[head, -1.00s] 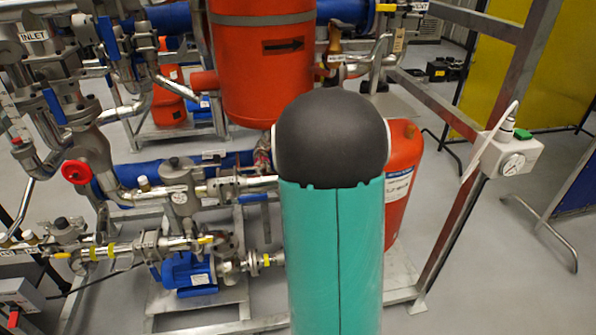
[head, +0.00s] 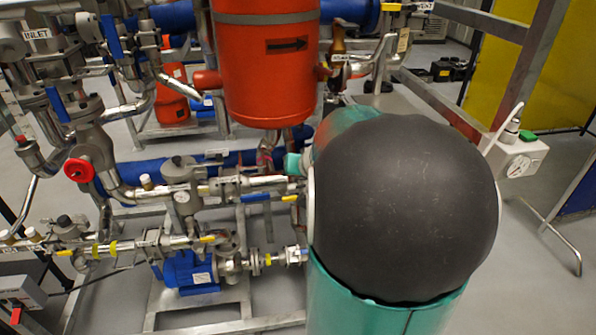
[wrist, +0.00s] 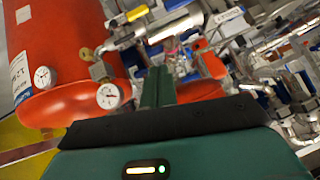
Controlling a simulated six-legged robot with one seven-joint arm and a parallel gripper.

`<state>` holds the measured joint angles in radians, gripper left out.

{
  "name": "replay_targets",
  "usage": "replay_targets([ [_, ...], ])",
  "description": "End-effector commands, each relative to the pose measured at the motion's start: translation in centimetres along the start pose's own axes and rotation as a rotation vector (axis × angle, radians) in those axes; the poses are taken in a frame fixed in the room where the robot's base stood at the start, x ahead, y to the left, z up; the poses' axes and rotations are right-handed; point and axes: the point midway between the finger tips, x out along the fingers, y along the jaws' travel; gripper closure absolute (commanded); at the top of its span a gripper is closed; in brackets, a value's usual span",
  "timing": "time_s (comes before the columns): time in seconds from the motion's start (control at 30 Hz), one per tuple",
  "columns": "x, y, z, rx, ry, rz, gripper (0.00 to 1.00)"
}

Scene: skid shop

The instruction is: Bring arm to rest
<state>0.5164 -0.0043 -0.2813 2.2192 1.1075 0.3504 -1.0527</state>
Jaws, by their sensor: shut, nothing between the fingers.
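My arm shows large in the head view, a teal link with a big dark rounded joint cover, in front of the right part of the pipe skid (head: 215,325). Its far end is mostly hidden behind that cover. In the wrist view my gripper (wrist: 158,75) shows as two green fingers close together, shut and empty. Beyond them are an orange-red vessel (wrist: 60,50) with dial gauges (wrist: 109,96), and blurred pipework. I cannot tell how far the fingers are from these.
In the head view an orange tank (head: 265,70), a red valve handwheel (head: 78,170) and a blue pump (head: 188,272) are on the skid. A grey frame post (head: 528,65) and a white gauge box (head: 518,158) stand at right. Grey floor is open at lower right.

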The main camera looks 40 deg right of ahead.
Motion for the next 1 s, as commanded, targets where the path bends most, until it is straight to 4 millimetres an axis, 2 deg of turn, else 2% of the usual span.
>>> replay_targets([
  [0.37,0.0,0.0,-0.1,0.000,0.000,-0.001,1.00],
  [0.47,-0.4,-1.3,0.1,-0.014,-0.005,-0.024,1.00],
  [0.57,-1.7,-4.8,0.8,-0.055,-0.029,-0.088,1.00],
  [0.67,-4.2,-10.2,2.7,-0.125,-0.080,-0.182,1.00],
  [0.7,-5.5,-12.4,3.9,-0.160,-0.108,-0.219,1.00],
  [0.8,-9.1,-16.9,7.3,-0.254,-0.184,-0.288,1.00],
  [0.9,-12.7,-19.9,11.0,-0.353,-0.257,-0.319,1.00],
  [1.0,-16.1,-21.3,14.5,-0.450,-0.316,-0.310,1.00],
])
